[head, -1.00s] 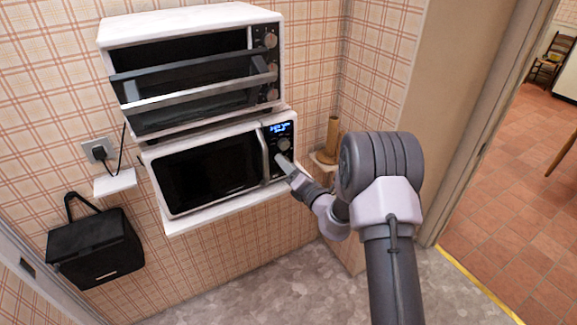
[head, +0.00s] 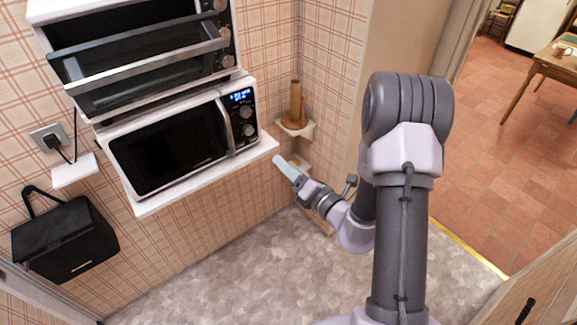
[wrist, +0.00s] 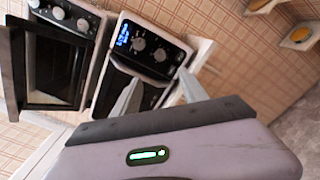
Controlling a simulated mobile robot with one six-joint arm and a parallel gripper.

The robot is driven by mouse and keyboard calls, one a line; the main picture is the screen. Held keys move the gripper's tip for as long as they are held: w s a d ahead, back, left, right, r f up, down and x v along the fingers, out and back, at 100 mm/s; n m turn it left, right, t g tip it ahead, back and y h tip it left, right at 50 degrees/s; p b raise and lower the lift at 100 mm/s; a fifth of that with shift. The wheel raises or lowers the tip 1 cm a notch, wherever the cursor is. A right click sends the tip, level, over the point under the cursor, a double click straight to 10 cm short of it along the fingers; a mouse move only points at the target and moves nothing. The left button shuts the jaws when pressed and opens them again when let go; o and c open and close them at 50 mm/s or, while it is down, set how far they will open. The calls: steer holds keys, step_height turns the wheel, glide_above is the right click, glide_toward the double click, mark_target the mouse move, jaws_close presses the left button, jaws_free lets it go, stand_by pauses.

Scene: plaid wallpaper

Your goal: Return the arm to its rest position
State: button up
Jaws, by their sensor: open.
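My gripper (head: 281,164) is in front of the lower right corner of the microwave's shelf in the head view, apart from the microwave. In the wrist view my gripper (wrist: 160,94) shows two grey fingers spread apart with nothing between them. My arm reaches in from the lower right of the head view and is bent at the elbow. The microwave (head: 170,150) has its door shut and a lit blue display. It also shows in the wrist view (wrist: 150,50), behind the fingers.
A toaster oven (head: 140,60) sits above the microwave. A small corner shelf (head: 296,127) holds a wooden paper-towel stand (head: 296,103). A black bag-like box (head: 65,240) hangs at left. A doorway at right opens to a tiled floor (head: 490,150) with a wooden table (head: 555,62).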

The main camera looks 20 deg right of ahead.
stand_by(0.3)
steer(key=s+a+r+n+g+y+b, duration=0.1)
steer(key=s+a+r+n+g+y, duration=0.15)
steer(key=a+n, duration=0.2)
steer(key=s+a+r+n+g+y+b, duration=0.1)
steer(key=a+r+n+g+y, duration=0.1)
steer(key=a+r+n+y, duration=0.3)
steer(key=s+a+n+g+b, duration=0.3)
steer(key=s+a+n+g, duration=0.7)
steer(key=s+a+n, duration=0.3)
steer(key=s+d+f+n+h+b, duration=0.3)
steer(key=s+d+f+n+h, duration=0.15)
steer(key=s+n+h, duration=0.4)
steer(key=s+d+r+n+t+h+b, duration=0.1)
steer(key=d+r+n+t+h, duration=0.1)
steer(key=d+n, duration=0.5)
steer(key=shift+s+d+t+h, duration=0.35)
steer(key=shift+d+t, duration=0.2)
steer(key=shift+d, duration=0.25)
